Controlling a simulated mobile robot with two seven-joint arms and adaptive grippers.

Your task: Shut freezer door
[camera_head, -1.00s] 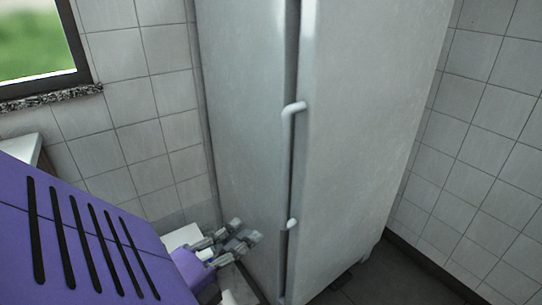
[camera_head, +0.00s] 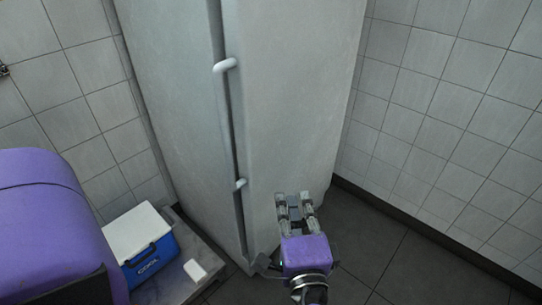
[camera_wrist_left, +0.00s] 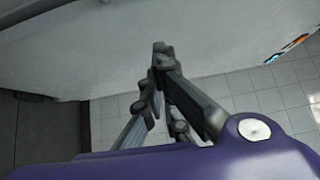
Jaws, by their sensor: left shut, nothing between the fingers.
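The tall pale grey freezer (camera_head: 290,90) stands upright at the back. A dark vertical line runs down its front between two pale panels, and I cannot tell how far the door stands from its frame. A white handle (camera_head: 224,66) is beside this line, with another white handle part (camera_head: 240,184) lower down. My left gripper (camera_head: 293,197) is shut and empty, in front of the lower part of the right panel; contact is unclear. In the left wrist view its closed fingers (camera_wrist_left: 160,52) point towards a pale surface. My right gripper is not in view.
A blue cooler box (camera_head: 150,262) with a white lid stands on a low surface at the lower left. A small white object (camera_head: 194,270) lies beside it. Tiled walls (camera_head: 440,110) flank the freezer. Dark floor (camera_head: 400,255) is clear at the lower right.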

